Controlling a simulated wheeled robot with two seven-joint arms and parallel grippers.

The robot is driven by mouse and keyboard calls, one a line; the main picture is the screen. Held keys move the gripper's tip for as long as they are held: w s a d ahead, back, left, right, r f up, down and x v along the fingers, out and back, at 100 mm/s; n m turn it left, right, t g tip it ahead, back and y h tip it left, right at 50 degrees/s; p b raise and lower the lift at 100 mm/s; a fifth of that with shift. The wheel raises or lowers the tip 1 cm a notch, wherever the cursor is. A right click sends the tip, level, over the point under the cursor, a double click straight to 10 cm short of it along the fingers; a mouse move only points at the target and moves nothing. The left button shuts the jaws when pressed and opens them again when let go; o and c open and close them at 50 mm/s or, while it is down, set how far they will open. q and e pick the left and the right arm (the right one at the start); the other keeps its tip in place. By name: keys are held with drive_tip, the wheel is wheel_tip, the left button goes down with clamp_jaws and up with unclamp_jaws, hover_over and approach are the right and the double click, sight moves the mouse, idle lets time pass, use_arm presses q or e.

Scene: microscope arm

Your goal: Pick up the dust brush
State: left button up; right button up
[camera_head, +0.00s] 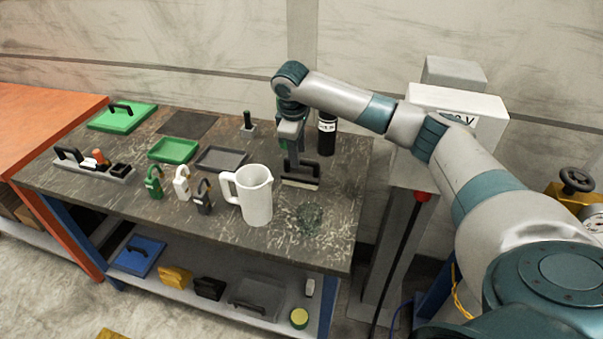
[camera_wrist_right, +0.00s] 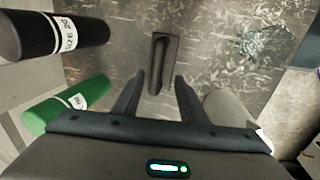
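The dust brush (camera_head: 301,178) appears to be the dark block with an upright handle and a pale lower strip on the bench. In the right wrist view the brush (camera_wrist_right: 165,62) is seen from above, with its long dark handle on a dark rectangular base. My right gripper (camera_head: 291,160) is above the brush in the head view and partly covers it. In the wrist view my right gripper (camera_wrist_right: 157,80) is open and empty, with the brush ahead of its fingertips. I see no contact. My left gripper is not in view.
A white pitcher (camera_head: 255,197) and broken glass (camera_head: 309,217) are close in front. A black labelled bottle (camera_head: 327,133) stands right behind the brush; a green bottle (camera_wrist_right: 68,104) shows beside my gripper. Padlocks (camera_head: 181,184) and trays (camera_head: 221,158) are left.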

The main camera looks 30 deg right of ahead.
sight(302, 159)
drive_tip(key=shift+d+f+p, duration=0.35)
drive_tip(key=shift+f+p, duration=0.1)
drive_tip(key=shift+f, duration=0.05)
drive_tip(key=f, duration=0.1)
drive_tip(key=d+f+p, duration=0.1)
drive_tip(key=f, duration=0.1)
drive_tip(key=shift+w, duration=0.2)
drive_tip(key=shift+w+f, duration=0.1)
drive_tip(key=shift+f, duration=0.35)
clamp_jaws()
idle(1.1)
